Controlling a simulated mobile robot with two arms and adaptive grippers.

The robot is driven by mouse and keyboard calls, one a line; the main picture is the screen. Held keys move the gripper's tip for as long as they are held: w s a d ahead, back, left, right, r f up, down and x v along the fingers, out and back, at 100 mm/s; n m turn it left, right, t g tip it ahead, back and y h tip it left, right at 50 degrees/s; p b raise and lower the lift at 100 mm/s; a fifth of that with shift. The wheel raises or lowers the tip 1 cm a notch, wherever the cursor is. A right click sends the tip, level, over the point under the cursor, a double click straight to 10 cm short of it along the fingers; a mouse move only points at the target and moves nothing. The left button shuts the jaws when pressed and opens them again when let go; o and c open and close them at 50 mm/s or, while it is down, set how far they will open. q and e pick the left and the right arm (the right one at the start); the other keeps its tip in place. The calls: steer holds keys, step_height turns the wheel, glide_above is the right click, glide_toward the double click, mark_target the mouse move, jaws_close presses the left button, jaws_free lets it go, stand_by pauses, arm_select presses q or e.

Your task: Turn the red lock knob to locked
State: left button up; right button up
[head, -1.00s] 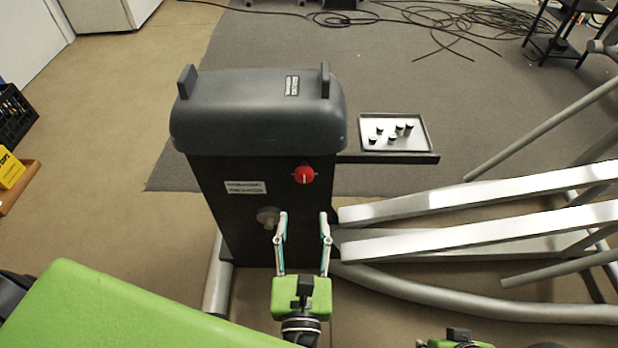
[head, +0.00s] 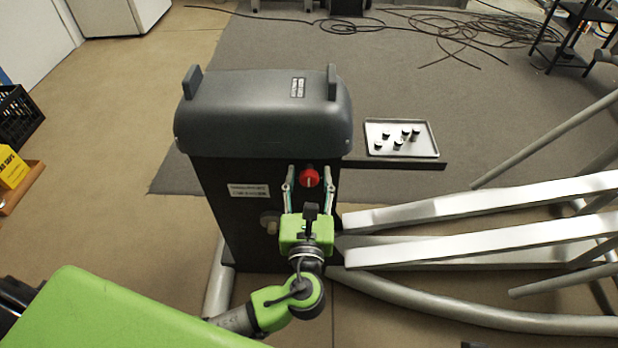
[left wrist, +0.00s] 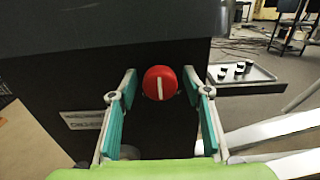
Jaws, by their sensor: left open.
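The red lock knob (head: 308,178) sits on the black front panel (head: 222,215) of the machine housing, right of a white label. In the left wrist view the knob (left wrist: 160,83) shows a white line that stands nearly upright. My left gripper (head: 309,172) is open, with one finger on each side of the knob in the head view. In the left wrist view the left gripper's fingers (left wrist: 160,85) stand apart to the left and right of the knob, with clear gaps. Nothing is between the fingers' pads that they touch. My right gripper is not in view.
A grey tray (head: 373,149) with several small dark caps stands on a shelf right of the housing. White rails (head: 480,215) run off to the right. A grey round knob (head: 268,222) is lower on the panel.

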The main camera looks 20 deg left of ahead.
arm_select(q)
steer(key=c, duration=1.1)
